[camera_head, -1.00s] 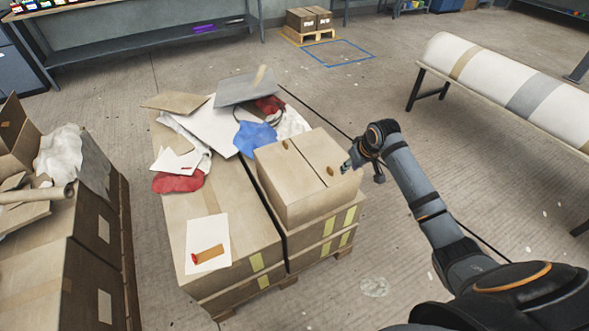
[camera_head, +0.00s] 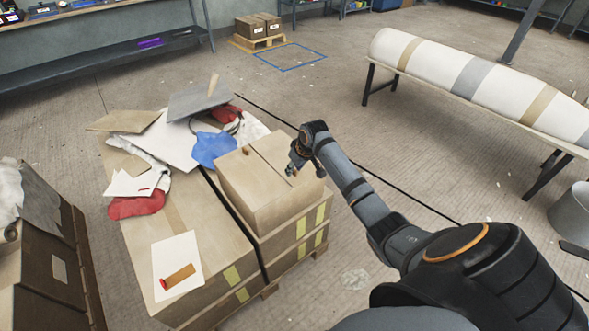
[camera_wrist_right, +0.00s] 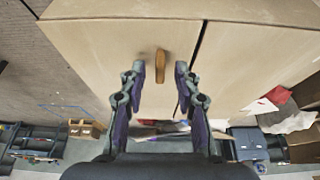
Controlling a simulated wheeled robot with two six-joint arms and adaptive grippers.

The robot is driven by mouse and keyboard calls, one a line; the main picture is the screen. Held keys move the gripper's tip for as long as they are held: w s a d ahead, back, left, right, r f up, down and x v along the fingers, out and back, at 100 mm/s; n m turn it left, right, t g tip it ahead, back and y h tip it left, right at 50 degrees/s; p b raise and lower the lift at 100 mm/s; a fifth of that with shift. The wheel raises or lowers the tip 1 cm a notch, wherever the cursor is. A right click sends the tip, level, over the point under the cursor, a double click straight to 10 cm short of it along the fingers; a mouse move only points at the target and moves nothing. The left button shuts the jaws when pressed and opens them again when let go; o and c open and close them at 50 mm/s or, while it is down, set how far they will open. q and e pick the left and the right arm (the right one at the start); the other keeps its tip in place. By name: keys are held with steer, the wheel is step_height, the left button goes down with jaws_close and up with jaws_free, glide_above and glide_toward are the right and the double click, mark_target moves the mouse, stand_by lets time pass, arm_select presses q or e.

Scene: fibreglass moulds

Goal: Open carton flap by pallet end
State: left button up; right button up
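A closed brown carton (camera_head: 265,205) sits on the near right end of the palletised boxes. Its top has two flaps meeting at a dark seam, each with a small orange-brown tab; the tab on the left flap (camera_head: 246,150) is clear of my arm. My right gripper (camera_head: 293,168) is over the right flap. In the right wrist view the carton top (camera_wrist_right: 110,45) fills the upper part, and the tab (camera_wrist_right: 160,66) lies between my right gripper's fingertips (camera_wrist_right: 160,76), with a gap on both sides. The fingers are apart and hold nothing. My left gripper is out of view.
Cardboard sheets, paper, a blue cloth (camera_head: 212,148) and a red cloth (camera_head: 136,206) lie on the palletised boxes behind and left of the carton. Another loaded stack (camera_head: 45,265) stands at the left. A bench with a wrapped roll (camera_head: 478,82) is at right.

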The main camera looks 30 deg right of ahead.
steer(key=shift+c, duration=0.3)
jaws_close()
